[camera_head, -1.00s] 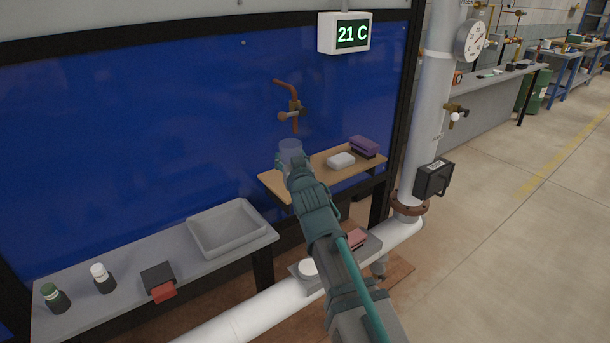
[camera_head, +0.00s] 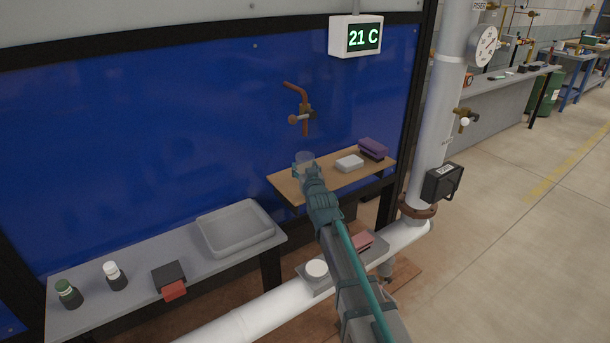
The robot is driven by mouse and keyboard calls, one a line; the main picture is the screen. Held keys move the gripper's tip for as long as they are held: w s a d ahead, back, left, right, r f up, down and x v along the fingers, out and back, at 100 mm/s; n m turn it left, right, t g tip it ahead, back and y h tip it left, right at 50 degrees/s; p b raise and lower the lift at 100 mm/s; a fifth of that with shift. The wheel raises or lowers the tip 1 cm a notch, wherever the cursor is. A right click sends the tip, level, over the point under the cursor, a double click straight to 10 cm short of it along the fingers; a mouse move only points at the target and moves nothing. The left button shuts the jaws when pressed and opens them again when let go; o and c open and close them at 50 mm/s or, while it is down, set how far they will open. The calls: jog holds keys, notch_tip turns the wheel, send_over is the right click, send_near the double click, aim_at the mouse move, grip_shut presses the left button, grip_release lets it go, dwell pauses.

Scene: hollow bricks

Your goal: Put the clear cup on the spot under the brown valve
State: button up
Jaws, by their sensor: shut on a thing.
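The clear cup (camera_head: 304,159) is at the tip of my gripper (camera_head: 305,170), over the left part of the wooden shelf (camera_head: 340,180). My gripper is shut on the cup, seen from behind, so its fingers are mostly hidden. The brown valve (camera_head: 305,118) is on the blue wall just above the cup, with its outlet pointing down. The cup looks close below the outlet. I cannot tell whether its base touches the shelf, and no marked spot shows.
A white block (camera_head: 349,163) and a purple block (camera_head: 373,149) sit on the shelf to the right. A grey tray (camera_head: 236,246) and two bottles (camera_head: 68,293) (camera_head: 115,276) stand on the lower bench. A large pipe (camera_head: 447,110) rises at the right.

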jog(key=shift+f, duration=1.25)
jog(key=shift+f, duration=0.1)
jog(key=shift+f+b, duration=0.15)
jog(key=shift+b, duration=0.2)
jog(key=o, duration=1.2)
jog(key=shift+r, duration=0.25)
